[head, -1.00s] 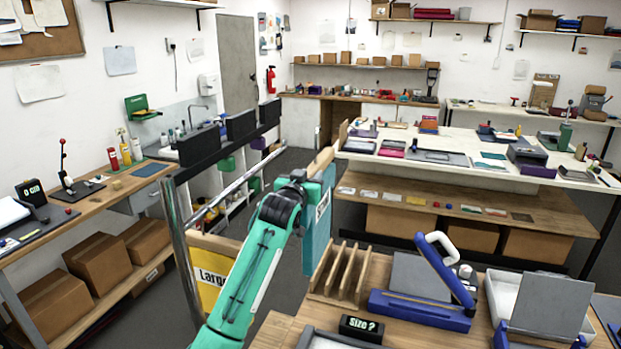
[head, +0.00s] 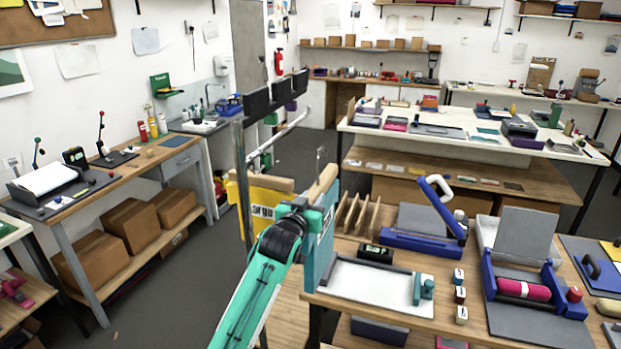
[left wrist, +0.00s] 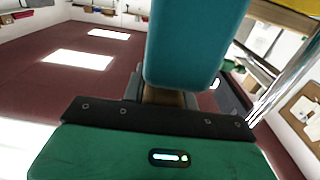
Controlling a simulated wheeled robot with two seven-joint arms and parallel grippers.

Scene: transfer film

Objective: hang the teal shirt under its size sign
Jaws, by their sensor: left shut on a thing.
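The teal shirt (head: 323,240) hangs from a wooden hanger (head: 324,182) at my left gripper (head: 308,208). In the left wrist view the shirt (left wrist: 190,45) fills the top middle, and a strip of wood shows between it and the green gripper body. My left gripper is shut on the hanger; its fingertips are mostly hidden. The metal rail (head: 284,130) stands beyond it with several black size signs (head: 257,105) above, their lettering not visible. A yellow shirt (head: 268,203) hangs at the rail's near end, left of the teal one. My right gripper is out of view.
The near table right of the arm carries a wooden slotted rack (head: 357,215), a small black display (head: 376,252), a white tray (head: 370,285) and blue presses (head: 425,243). A workbench (head: 110,195) stands left. Floor between bench and rail is clear.

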